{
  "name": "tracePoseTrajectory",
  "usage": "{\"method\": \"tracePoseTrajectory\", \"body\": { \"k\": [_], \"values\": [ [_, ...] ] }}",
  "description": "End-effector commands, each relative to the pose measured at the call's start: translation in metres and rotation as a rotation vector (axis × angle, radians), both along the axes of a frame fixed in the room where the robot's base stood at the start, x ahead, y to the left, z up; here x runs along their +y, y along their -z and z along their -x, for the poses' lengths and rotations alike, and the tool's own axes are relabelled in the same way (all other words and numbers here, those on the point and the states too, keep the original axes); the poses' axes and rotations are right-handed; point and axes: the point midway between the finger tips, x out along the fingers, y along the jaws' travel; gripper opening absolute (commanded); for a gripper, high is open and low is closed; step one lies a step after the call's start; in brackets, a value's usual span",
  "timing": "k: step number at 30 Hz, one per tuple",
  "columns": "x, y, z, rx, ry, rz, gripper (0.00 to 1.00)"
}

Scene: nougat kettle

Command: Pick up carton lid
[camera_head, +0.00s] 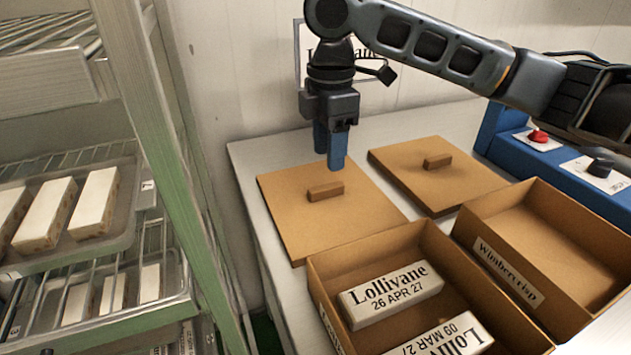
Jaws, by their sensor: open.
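Two flat brown carton lids lie on the light table. The left carton lid (352,222) has a small block handle (325,191) on top. The right carton lid (462,192) has a similar handle (437,162). My gripper (331,160) points down with blue fingers above the back part of the left lid, a little behind its handle. It is open and holds nothing. Its fingers overlap in this view, so the gap between them and their exact height above the lid are hard to tell.
An open carton (337,314) in front holds white Lollivane blocks (392,293). An open Wimbertcrisp carton (487,263) stands to its right and looks empty. A blue panel with a red button (537,136) is at right. A green-framed rack (180,165) with trays stands left. A wall is behind.

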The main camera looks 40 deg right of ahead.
Motion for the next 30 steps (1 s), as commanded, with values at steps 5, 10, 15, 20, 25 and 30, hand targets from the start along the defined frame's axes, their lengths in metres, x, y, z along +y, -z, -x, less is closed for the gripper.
{"method": "tracePoseTrajectory", "body": {
  "k": [5,10,15,20,25,30],
  "values": [
    [0.000,0.015,0.000,0.002,0.001,-0.002,0.49],
    [-0.001,0.031,0.000,0.001,0.001,0.000,0.49],
    [-0.004,0.055,0.000,0.002,0.001,0.000,0.49],
    [-0.004,0.073,0.000,0.002,0.001,-0.001,0.49],
    [-0.004,0.078,0.000,0.000,0.000,0.000,0.49],
    [-0.004,0.078,0.000,0.000,0.000,0.000,0.45]
  ]
}}
